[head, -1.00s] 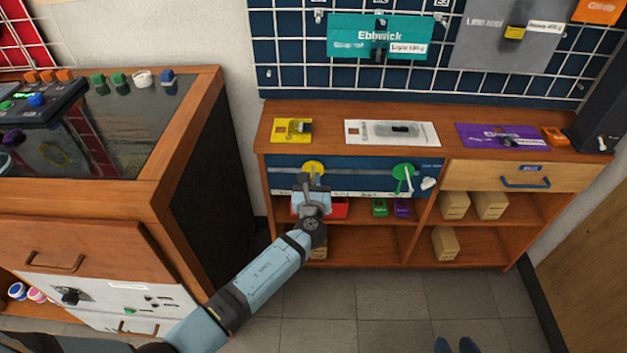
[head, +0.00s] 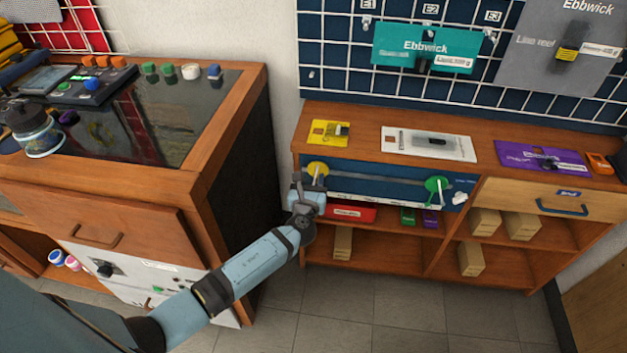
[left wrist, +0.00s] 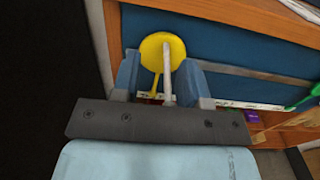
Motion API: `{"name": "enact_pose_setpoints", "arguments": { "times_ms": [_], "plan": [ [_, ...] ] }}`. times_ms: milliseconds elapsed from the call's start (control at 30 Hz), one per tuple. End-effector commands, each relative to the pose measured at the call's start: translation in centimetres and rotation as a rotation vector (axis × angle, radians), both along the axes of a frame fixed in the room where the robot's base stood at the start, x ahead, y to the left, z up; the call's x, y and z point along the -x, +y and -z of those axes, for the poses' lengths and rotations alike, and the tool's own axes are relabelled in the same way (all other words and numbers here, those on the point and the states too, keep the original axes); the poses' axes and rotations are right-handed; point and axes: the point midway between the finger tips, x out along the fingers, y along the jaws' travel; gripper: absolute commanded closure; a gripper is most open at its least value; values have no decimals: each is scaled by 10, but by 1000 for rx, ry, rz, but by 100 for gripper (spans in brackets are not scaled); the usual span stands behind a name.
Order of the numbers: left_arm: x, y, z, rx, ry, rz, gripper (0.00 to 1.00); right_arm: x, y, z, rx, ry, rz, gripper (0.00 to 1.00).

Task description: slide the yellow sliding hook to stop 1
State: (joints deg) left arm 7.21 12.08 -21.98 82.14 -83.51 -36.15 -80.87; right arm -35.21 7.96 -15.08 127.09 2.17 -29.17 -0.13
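The yellow sliding hook (head: 317,169) is a round disc with a pale peg, near the left end of the rail on the blue panel (head: 375,183). My left gripper (head: 307,188) is at it, in front of the panel. In the left wrist view the yellow hook (left wrist: 160,50) shows between the spread fingers of my left gripper (left wrist: 160,80). The peg is close to the right finger and apart from the left one; contact cannot be told for sure. Marks on the white strip below the rail are too small to read. My right gripper is not in view.
A green hook (head: 437,185) sits farther right on the rail. A red box (head: 352,212) and several small boxes lie on the shelves below. Left of the shelf unit, past a gap, stands a wooden bench (head: 240,105). Cards lie on the shelf top.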

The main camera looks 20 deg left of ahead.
Motion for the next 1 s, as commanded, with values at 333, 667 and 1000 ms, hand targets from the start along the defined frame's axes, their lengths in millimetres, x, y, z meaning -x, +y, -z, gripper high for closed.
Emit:
{"name": "enact_pose_setpoints", "arguments": {
  "times_ms": [333,667,1000],
  "plan": [
    [15,-6,0,0,1,4,60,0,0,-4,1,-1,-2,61],
    [87,-25,-1,1,3,3,60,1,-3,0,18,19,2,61],
    [130,-37,0,0,1,0,60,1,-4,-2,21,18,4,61]
  ]
}}
